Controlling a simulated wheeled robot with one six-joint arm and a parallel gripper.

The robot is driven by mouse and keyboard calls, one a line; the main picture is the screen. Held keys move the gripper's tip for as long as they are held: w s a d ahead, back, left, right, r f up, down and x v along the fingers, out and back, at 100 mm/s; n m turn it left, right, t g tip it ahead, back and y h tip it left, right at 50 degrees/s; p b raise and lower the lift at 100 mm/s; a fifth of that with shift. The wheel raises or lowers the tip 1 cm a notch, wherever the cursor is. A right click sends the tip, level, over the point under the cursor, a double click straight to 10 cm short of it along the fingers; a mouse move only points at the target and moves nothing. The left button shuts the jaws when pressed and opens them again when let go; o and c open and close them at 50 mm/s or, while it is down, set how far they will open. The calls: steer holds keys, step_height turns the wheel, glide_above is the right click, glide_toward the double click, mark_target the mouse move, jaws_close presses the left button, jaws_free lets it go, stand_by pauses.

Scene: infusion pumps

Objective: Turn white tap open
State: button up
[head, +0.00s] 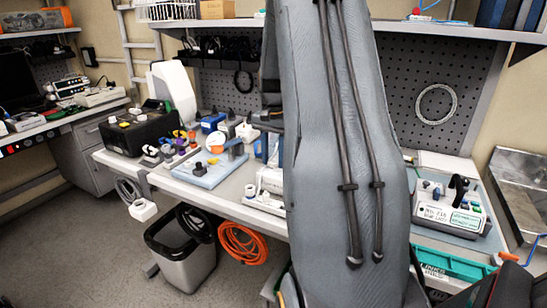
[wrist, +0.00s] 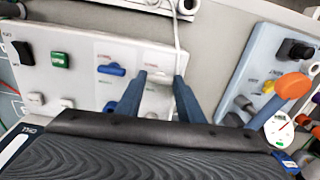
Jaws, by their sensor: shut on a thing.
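A white panel (wrist: 85,45) fills the left and middle of the wrist view. My gripper (wrist: 159,80) reaches over its right part, with its two blue-grey fingers on either side of a small white piece (wrist: 157,100), which looks like the white tap. The gripper is shut on it. The fingers and the dark gripper body hide part of the piece, so how far it is turned cannot be told. In the head view my arm covers the middle of the bench and the gripper is hidden.
The panel also carries a blue tap (wrist: 112,69), a green button (wrist: 60,60) and a black switch (wrist: 22,52). A grey-blue unit with an orange knob (wrist: 294,85) stands close to the right. A white cable (wrist: 177,30) runs just behind the fingers.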

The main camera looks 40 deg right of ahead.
steer(key=n+p, duration=0.2)
steer(key=n, duration=0.2)
steer(key=shift+r+n, duration=0.1)
steer(key=shift+n, duration=0.2)
steer(key=n+p, duration=0.1)
steer(key=n, duration=0.3)
steer(key=shift+n, duration=0.3)
steer(key=shift+p, duration=0.3)
steer(key=o, duration=1.1)
steer(key=shift+c, duration=0.2)
steer(key=shift+r+b, duration=1.15)
steer(key=shift+r, duration=2.7)
